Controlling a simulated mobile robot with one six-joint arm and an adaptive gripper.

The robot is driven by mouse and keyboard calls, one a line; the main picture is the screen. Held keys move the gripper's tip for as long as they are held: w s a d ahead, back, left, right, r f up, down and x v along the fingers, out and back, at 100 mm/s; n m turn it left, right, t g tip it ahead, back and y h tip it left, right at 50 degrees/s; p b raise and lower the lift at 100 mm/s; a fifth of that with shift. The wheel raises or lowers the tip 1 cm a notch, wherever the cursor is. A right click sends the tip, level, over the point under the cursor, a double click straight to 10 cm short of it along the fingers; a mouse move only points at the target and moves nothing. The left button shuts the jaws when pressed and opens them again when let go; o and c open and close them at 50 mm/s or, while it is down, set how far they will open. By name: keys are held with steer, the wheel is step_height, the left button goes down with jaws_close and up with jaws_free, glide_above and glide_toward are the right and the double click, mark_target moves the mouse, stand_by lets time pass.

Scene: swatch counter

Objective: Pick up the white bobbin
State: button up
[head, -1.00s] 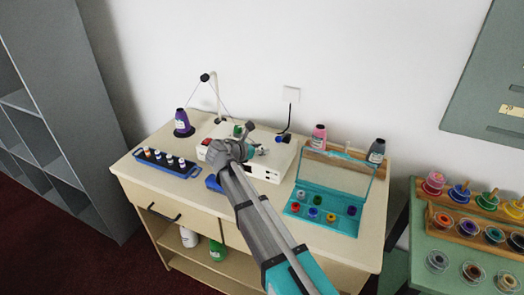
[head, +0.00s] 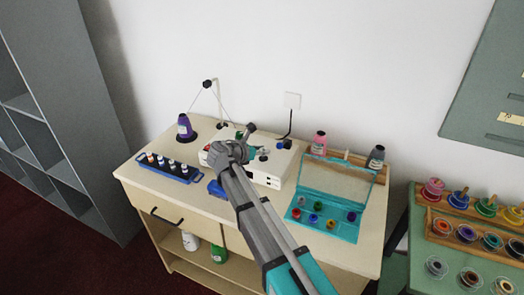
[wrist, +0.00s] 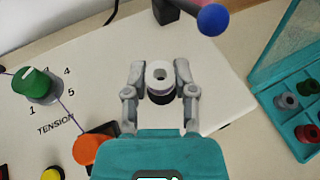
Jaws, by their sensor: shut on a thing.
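The white bobbin (wrist: 159,75) is between the two fingers of my gripper (wrist: 160,68) in the wrist view, with its round hole facing the camera. A dark band shows just below its white rim; I cannot tell whether this is part of the bobbin or something under it. The fingers are shut on it from both sides. In the head view my gripper (head: 261,153) is over the cream machine (head: 271,171), and the bobbin is too small to make out.
A green knob (wrist: 35,84) and an orange knob (wrist: 87,149) stand on the machine at left. A blue ball (wrist: 212,19) on an arm is just ahead. A teal case (head: 321,228) with several small bobbins lies right; a dark bottle tray (head: 187,178) lies left.

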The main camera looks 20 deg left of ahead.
steer(key=s+d+r+p, duration=0.2)
steer(key=s+r+p, duration=0.8)
steer(key=s, duration=0.3)
steer(key=shift+s+d+r, duration=0.25)
steer(key=shift+s+r, duration=0.15)
steer(key=shift+r, duration=0.05)
